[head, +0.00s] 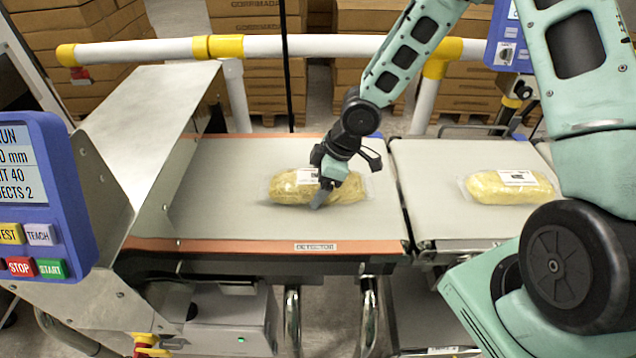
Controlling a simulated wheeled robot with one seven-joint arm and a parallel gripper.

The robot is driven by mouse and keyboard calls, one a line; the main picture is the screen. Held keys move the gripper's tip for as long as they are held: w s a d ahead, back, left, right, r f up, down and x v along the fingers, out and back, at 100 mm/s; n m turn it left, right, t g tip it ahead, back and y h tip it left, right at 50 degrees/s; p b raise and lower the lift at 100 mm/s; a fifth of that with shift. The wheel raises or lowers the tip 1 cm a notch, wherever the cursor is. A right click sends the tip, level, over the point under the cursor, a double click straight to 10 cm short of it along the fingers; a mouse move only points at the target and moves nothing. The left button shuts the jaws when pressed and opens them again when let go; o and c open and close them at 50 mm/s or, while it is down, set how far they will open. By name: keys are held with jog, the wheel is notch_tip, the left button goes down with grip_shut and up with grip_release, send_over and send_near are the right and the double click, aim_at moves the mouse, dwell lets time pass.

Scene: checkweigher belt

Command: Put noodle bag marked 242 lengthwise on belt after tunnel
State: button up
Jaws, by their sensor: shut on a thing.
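A yellow noodle bag (289,187) with a white label lies lengthwise along the left belt (230,215), to the right of the metal tunnel hood (150,120). My gripper (319,203) points down over the middle of this bag and is shut on it. The fingers cover part of the label, and its number cannot be read. A second noodle bag (490,189) with a white label lies on the right belt (445,225). Its number is too small to read.
A control panel (35,205) stands at the left edge. A white rail with yellow joints (310,46) runs behind the belts, with stacked cartons (255,95) beyond. A narrow gap separates the two belts. The left belt is clear around the held bag.

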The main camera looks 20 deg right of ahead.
jog(key=o, duration=1.3)
jog(key=shift+f, duration=0.1)
jog(key=p+v, duration=0.4)
jog(key=v, duration=0.7)
jog(key=shift+d, duration=0.1)
jog(key=shift+s+d+r, duration=0.1)
jog(key=shift+s+r, duration=0.1)
jog(key=shift+r, duration=0.35)
jog(key=s+a+r+m+h, duration=0.1)
jog(key=s+a+r+m, duration=0.1)
jog(key=s, duration=0.5)
jog(key=s+a+r+m+g+h, duration=0.1)
jog(key=s+a+r+m, duration=0.1)
jog(key=s+a+r, duration=0.3)
jog(key=s+a+r+m+h, duration=0.1)
jog(key=s+a+r, duration=0.2)
jog(key=s, duration=0.8)
jog(key=shift+s+a+r+m+g, duration=0.1)
jog(key=shift+r+m+g, duration=0.1)
jog(key=shift+r, duration=0.3)
jog(key=shift+a+r+m+g, duration=0.1)
jog(key=shift+r+m, duration=0.1)
jog(key=shift+r, duration=0.3)
